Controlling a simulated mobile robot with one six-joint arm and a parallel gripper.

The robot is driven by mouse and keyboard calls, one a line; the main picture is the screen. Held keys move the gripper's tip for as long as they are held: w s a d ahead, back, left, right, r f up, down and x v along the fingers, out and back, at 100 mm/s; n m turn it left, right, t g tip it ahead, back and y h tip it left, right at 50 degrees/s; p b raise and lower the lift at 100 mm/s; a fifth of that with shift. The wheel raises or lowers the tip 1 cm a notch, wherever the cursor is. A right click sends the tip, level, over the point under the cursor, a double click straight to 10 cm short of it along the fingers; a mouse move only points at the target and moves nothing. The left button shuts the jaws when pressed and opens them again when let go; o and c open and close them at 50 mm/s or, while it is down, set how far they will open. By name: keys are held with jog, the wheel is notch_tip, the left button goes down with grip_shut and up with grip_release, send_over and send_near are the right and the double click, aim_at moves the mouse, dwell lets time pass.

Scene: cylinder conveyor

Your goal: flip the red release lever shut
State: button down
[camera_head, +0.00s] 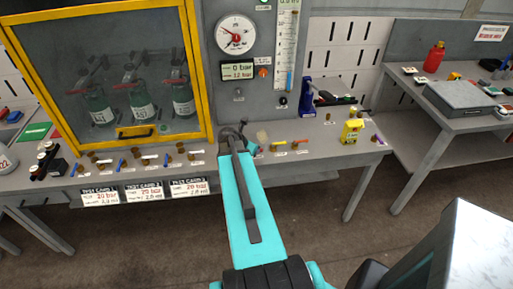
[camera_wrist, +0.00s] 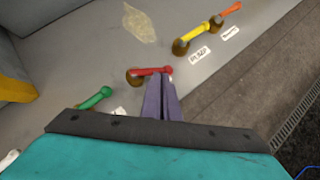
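The red release lever (camera_wrist: 149,71) lies on the grey bench in the wrist view, with a brown round pivot at its left end and a red knob at its right end. My gripper (camera_wrist: 161,78) has its two dark fingers side by side, shut. Their tips are at the knob end of the lever and overlap it in the picture; I cannot tell whether they touch it. In the head view my gripper (camera_head: 236,138) reaches over the bench edge, and my arm hides the red lever there.
A yellow lever (camera_wrist: 193,34) and an orange one lie up and right of the red lever, and a green lever (camera_wrist: 95,99) lies lower left. A yellow-framed cabinet (camera_head: 195,60) with bottles stands behind left. A yellow bottle (camera_head: 351,129) stands on the bench's right.

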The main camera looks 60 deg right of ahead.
jog(key=shift+s+d, duration=0.35)
jog(key=shift+d, duration=0.25)
jog(key=shift+d+p, duration=0.35)
jog(key=shift+p, duration=0.05)
jog(key=shift+d, duration=0.35)
